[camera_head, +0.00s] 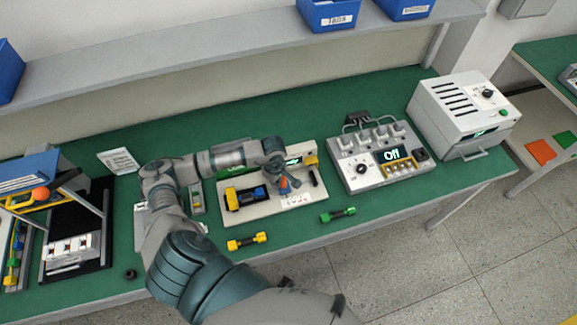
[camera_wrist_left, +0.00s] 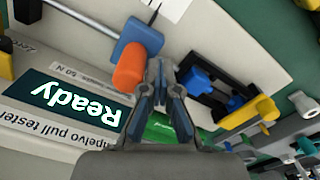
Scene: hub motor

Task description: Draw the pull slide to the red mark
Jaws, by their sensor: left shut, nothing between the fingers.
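The pull tester (camera_head: 235,213) is a pale board on the green bench, with a lit "Ready" display (camera_wrist_left: 72,102). In the left wrist view, a blue block with an orange knob (camera_wrist_left: 130,68), apparently the pull slide, sits on a metal rod. The orange knob also shows in the head view (camera_head: 284,183). My left gripper (camera_wrist_left: 162,72) is shut and empty, its fingertips close beside the knob; I cannot tell if they touch. A black holder with yellow and blue parts (camera_wrist_left: 222,92) lies on the fingers' other side. I cannot make out the red mark. My right gripper is out of view.
A yellow connector piece (camera_head: 247,241) and a green one (camera_head: 338,214) lie in front of the tester. A grey unit reading "Off" (camera_head: 378,176) and a white oven-like box (camera_head: 455,105) stand to the right. A shelf (camera_head: 200,62) with blue bins runs behind.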

